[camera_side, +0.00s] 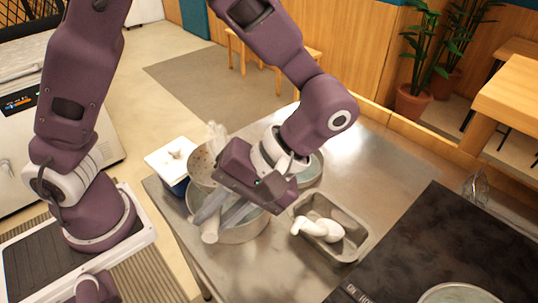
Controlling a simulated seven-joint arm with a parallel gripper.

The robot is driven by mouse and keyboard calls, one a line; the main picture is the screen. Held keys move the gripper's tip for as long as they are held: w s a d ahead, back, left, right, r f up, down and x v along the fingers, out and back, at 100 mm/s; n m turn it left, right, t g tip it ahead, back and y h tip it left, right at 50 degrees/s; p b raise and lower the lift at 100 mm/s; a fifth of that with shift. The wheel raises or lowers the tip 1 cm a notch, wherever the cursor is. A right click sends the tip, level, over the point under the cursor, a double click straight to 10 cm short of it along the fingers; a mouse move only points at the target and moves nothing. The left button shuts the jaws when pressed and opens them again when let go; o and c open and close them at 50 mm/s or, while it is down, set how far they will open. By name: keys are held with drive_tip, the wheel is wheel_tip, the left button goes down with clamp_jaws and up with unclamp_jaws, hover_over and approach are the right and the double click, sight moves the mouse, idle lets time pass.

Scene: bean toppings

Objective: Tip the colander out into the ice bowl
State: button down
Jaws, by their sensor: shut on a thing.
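The colander (203,161) is a pale metal vessel with small holes, at the left end of the steel table. My gripper (222,212) is in front of it, its grey fingers pointing down and left, shut on the colander's pale handle (210,234). The colander is just above or at a wide metal vessel (247,232); whether they touch is hidden. A second round vessel (313,174) shows partly behind my wrist. I cannot tell for sure which of the two is the ice bowl. The colander's contents are hidden.
A blue container with a white lid (170,160) stands left of the colander. A grey metal pan (342,247) with a white knotted thing (318,229) lies to the right. A dark cooktop (440,245) is at the far right. The table's back right is clear.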

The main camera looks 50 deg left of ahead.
drive_tip(key=shift+w+d+r, duration=0.1)
drive_tip(key=shift+w+d, duration=0.05)
drive_tip(key=shift+d, duration=0.2)
drive_tip(key=shift+w+d+r, duration=0.5)
drive_tip(key=shift+d+r, duration=0.7)
drive_tip(key=shift+d, duration=3.3)
drive_tip(key=shift+a+r+m+t+h, duration=0.5)
drive_tip(key=shift+a+r+m+h, duration=0.7)
drive_tip(key=shift+a+r+h, duration=3)
drive_tip(key=s+a+f+m+h, duration=0.1)
drive_tip(key=a+h, duration=0.3)
drive_tip(key=a, duration=0.4)
drive_tip(key=s+a+f+m+h, duration=0.1)
drive_tip(key=a+m+h, duration=0.1)
drive_tip(key=a+h, duration=0.3)
drive_tip(key=shift+s+a+m+g, duration=0.25)
drive_tip(key=shift+a+m+g, duration=0.15)
drive_tip(key=shift+a, duration=1.3)
